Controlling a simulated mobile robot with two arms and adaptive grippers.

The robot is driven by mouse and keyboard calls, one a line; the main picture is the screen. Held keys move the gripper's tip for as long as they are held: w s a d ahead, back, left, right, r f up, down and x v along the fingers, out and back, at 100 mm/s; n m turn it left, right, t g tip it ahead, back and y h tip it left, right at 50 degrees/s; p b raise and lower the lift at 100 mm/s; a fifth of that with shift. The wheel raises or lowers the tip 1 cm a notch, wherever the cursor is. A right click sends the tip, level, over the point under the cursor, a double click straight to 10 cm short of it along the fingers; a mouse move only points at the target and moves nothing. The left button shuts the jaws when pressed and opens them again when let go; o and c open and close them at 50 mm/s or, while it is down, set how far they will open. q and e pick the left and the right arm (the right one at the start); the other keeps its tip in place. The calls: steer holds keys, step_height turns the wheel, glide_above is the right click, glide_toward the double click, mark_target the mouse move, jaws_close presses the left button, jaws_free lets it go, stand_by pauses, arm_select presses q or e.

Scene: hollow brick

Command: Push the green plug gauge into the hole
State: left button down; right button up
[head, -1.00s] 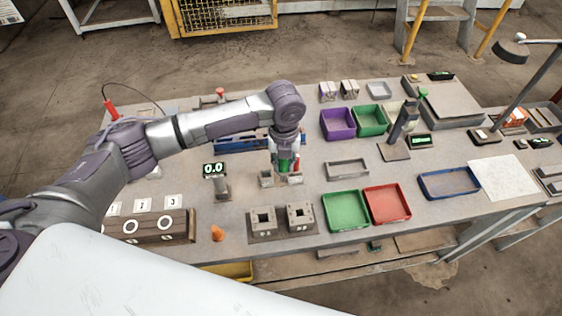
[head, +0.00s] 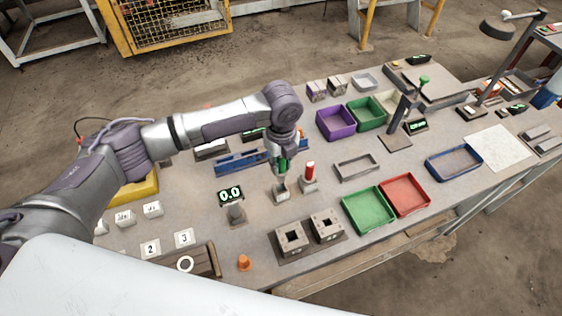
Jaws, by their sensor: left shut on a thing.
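My left gripper (head: 281,175) reaches in from the left and points down over the table. It is shut on the green plug gauge (head: 283,164), whose green part shows between the fingers. A small grey stand (head: 281,193) is directly below the fingers; I cannot tell whether the gauge touches it or is in it. Two grey hollow bricks with dark square holes, a left brick (head: 292,240) and a right brick (head: 326,227), sit nearer the front edge. Both holes look empty. My right gripper is not in view.
A red-topped plug (head: 310,170) stands upright close right of the gripper. A digital readout (head: 231,195) is to the left. An orange cone (head: 244,263) is at the front. Green (head: 368,210) and red (head: 405,194) trays lie to the right.

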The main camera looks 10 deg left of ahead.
mark_target(281, 172)
arm_select(q)
step_height(281, 172, down, 3)
steer(key=shift+a+f+b, duration=0.15)
steer(key=shift+b, duration=1.1)
steer(key=shift+r, duration=0.25)
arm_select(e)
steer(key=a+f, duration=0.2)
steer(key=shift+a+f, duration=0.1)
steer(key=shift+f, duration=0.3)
arm_select(q)
steer(key=shift+f, duration=0.1)
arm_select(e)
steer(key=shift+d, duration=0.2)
arm_select(q)
steer(key=shift+f, duration=0.1)
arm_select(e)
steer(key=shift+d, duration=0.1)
arm_select(q)
steer(key=shift+f+p, duration=0.3)
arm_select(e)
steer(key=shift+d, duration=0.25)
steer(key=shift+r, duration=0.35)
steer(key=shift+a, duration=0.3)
